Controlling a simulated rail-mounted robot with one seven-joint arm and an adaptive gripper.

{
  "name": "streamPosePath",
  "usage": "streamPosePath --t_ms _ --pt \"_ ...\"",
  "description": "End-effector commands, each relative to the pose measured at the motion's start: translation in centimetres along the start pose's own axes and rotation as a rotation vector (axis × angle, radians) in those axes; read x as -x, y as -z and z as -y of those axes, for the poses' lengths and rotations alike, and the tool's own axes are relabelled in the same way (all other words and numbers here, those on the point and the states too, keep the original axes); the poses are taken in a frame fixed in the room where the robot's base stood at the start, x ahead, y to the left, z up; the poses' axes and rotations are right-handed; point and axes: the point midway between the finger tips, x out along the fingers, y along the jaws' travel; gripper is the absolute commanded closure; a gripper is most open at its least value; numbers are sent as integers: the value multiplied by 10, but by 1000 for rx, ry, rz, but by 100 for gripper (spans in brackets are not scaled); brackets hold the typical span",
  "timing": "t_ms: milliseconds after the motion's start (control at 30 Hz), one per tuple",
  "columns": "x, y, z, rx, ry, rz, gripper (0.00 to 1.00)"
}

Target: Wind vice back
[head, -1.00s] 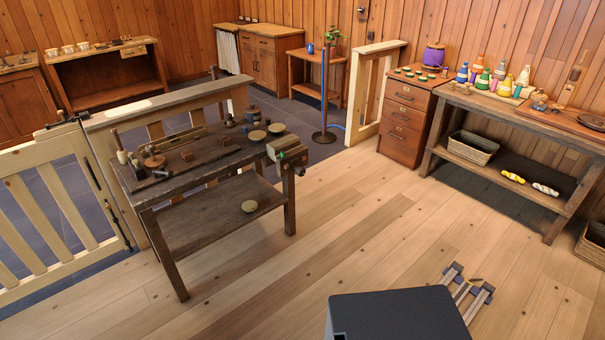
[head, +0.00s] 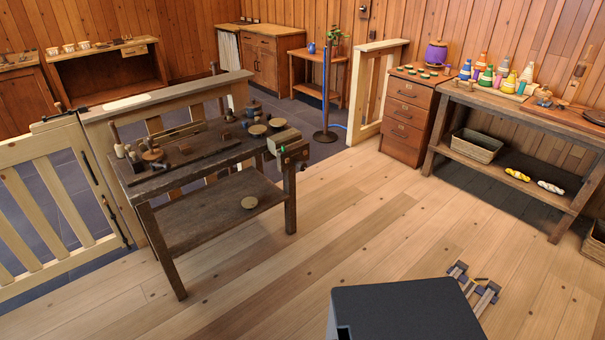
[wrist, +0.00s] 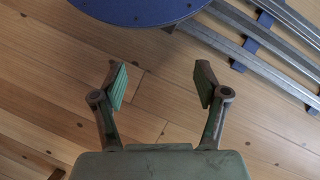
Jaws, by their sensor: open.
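The vice (head: 294,154) is mounted on the right end of the dark wooden workbench (head: 165,213). It has a dark front face, a pale block (head: 283,138) beside it, and small green and metal parts low on its front. Its handle is too small to make out clearly. My gripper (wrist: 161,85) shows in the wrist view, with its two green-padded fingers spread apart and nothing between them. I cannot make out the gripper in the head view.
A slatted gate (head: 45,215) stands left. A drawer cabinet (head: 403,115) and a long side table (head: 520,115) stand right. The plank floor between is clear.

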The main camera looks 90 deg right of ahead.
Motion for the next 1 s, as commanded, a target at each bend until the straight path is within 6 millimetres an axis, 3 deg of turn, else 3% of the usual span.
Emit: streamPosePath --t_ms 33,267,567,800,1000 --pt "-4 20 -11 -45 30 -18 27" --pt "2 79 -62 -244 173 -99 27" --pt "16 146 -160 -571 382 -222 27" --pt "31 180 -264 -874 570 -328 27" --pt "44 188 -369 -1145 744 -419 27"
